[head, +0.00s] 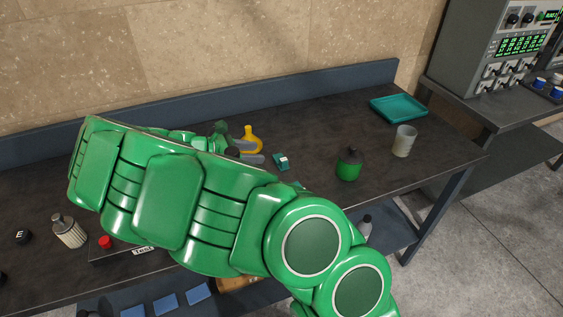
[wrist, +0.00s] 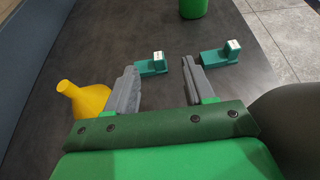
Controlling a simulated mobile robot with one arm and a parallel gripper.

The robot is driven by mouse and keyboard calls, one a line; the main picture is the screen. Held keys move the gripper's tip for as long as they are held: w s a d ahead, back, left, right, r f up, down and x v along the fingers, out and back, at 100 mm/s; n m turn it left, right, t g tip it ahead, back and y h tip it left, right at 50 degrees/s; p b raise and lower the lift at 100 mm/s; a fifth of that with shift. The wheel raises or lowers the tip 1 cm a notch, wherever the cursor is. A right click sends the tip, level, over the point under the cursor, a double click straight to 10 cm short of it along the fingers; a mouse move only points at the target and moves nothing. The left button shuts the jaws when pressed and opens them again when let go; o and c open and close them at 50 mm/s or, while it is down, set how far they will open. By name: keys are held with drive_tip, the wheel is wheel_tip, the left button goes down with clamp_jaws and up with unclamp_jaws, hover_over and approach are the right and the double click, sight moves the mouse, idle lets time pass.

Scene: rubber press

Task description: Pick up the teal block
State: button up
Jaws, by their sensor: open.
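Two small teal blocks, each with a white-faced raised part, lie on the dark table in the wrist view. The left teal block (wrist: 150,67) is just beyond my gripper (wrist: 160,67), near the left fingertip. The right teal block (wrist: 214,57) lies outside the right finger.
Table (head: 325,125) is clear between block and tray.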

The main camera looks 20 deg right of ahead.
approach(280, 161)
drive_tip(key=shift+s+d+f, duration=0.2)
drive_tip(key=shift+d+f, duration=0.05)
drive_tip(key=shift+d, duration=0.35)
drive_tip(key=shift+s+d+f, duration=0.2)
drive_tip(key=shift+d, duration=0.4)
drive_tip(key=shift+w+x, duration=0.2)
drive_tip(key=shift+x, duration=1.1)
drive_tip(key=shift+w+x, duration=0.15)
drive_tip(key=shift+x, duration=1.15)
drive_tip(key=shift+a, duration=0.1)
clamp_jaws()
